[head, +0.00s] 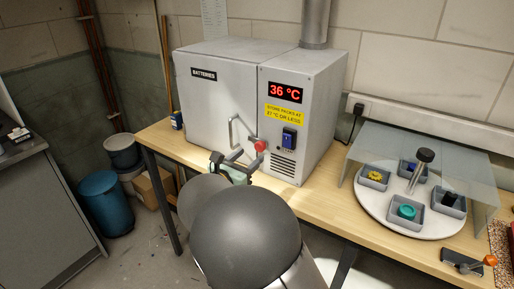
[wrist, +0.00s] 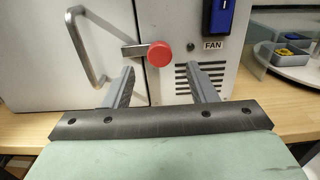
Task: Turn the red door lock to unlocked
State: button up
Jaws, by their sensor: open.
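The red door lock (wrist: 160,54) is a round red knob on the front of the grey battery cabinet. In the wrist view a metal bar runs left from the knob across the door seam. The lock also shows in the head view (head: 261,145), right of the door handle (head: 237,130). My gripper (wrist: 165,82) is open and empty. Its two fingers point at the cabinet, below and to either side of the knob, with a gap to it. In the head view my gripper (head: 232,164) is in front of the cabinet's lower front, and my arm hides part of the bench.
The cabinet (head: 217,95) has a display reading 36 °C, a yellow sign and a blue fan switch (head: 289,139) right of the lock. A round tray (head: 385,210) with several small bins stands under a clear cover (head: 440,165) at right. Bare wooden bench (head: 310,205) lies between.

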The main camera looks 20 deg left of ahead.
aim_at(258, 148)
jog(key=shift+x, duration=2.8)
jog(key=c, duration=1)
